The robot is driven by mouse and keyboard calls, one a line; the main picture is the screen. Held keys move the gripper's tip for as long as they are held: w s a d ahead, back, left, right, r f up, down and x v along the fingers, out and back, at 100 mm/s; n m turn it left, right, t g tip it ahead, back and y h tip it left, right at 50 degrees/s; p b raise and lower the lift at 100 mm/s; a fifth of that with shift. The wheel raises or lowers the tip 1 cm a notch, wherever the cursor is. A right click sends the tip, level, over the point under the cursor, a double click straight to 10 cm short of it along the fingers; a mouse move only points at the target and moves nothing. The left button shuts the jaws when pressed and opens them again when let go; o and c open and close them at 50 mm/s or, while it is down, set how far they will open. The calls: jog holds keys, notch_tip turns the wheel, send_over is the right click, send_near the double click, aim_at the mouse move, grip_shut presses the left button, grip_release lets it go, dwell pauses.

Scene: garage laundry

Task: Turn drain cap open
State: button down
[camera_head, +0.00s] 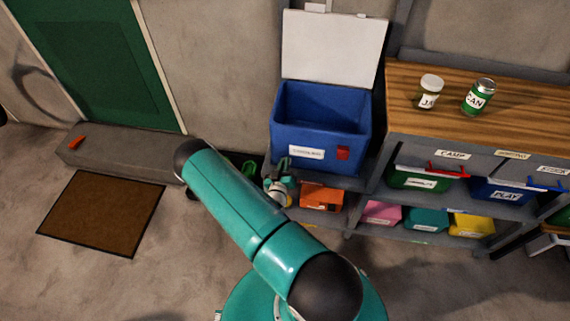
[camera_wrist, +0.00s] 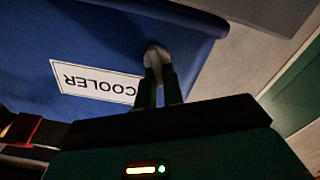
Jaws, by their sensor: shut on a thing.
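The blue cooler (camera_head: 322,119) stands on a shelf with its white lid (camera_head: 333,47) raised. My gripper (camera_head: 284,164) is at the lower left of its front, beside the white label. In the wrist view, the blue cooler wall (camera_wrist: 85,35) and its upside-down COOLER label (camera_wrist: 95,82) fill the left side. The pale grey drain cap (camera_wrist: 156,55) sits at the cooler's edge. My gripper's two dark fingers (camera_wrist: 158,77) are shut on it. In the head view the cap is hidden by the gripper; how far it is turned cannot be told.
A wooden counter (camera_head: 440,85) to the right holds a jar (camera_head: 429,92) and a green can (camera_head: 478,96). Labelled bins, such as the green one (camera_head: 419,178), fill the shelves below. An orange box (camera_head: 322,196) sits under the cooler.

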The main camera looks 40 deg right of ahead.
jog(key=n, duration=0.6)
jog(key=shift+w+a+f+n, duration=0.2)
jog(key=shift+a+f+n, duration=0.05)
jog(key=shift+f+n, duration=0.1)
jog(key=n, duration=0.6)
jog(key=shift+f, duration=0.4)
jog(key=c, duration=1.5)
grip_release()
jog(key=shift+r, duration=0.1)
jog(key=v, duration=1.3)
jog(key=shift+s+a, duration=0.15)
jog(key=shift+a, duration=0.2)
